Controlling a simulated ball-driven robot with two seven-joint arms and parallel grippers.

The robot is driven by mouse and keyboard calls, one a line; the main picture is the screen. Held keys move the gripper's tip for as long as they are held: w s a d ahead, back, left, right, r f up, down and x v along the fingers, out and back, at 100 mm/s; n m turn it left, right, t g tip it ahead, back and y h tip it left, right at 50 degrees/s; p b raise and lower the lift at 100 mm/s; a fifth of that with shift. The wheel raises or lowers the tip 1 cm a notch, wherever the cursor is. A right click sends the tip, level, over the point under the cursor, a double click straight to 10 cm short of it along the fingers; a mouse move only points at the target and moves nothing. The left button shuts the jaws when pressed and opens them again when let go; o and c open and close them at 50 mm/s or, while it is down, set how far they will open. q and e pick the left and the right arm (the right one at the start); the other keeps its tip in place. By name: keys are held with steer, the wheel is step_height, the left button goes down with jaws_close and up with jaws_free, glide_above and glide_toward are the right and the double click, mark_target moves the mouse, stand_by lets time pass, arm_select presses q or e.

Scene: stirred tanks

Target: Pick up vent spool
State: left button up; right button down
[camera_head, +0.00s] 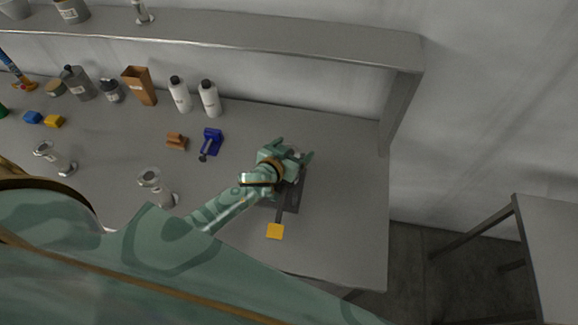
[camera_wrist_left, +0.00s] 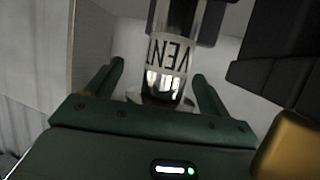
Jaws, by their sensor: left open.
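The vent spool (camera_wrist_left: 167,52) is a shiny metal cylinder with a white band lettered "VENT", seen in the left wrist view. It stands between the two fingers of my left gripper (camera_wrist_left: 158,71), with a visible gap on each side. In the head view my left gripper (camera_head: 295,150) is over the right part of the bench, its fingers spread. The spool is mostly hidden there behind the gripper. My right gripper is not in view.
A dark fixture (camera_head: 290,199) with a yellow-ended lever (camera_head: 275,231) lies beside my left wrist. A blue clamp-like tool (camera_head: 211,141) and a brown block (camera_head: 177,141) lie to the left. White bottles (camera_head: 210,98) stand behind. A shelf (camera_head: 220,34) overhangs the back. The bench's right end is clear.

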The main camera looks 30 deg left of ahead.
arm_select(q)
steer(key=c, duration=1.5)
steer(key=shift+r, duration=0.1)
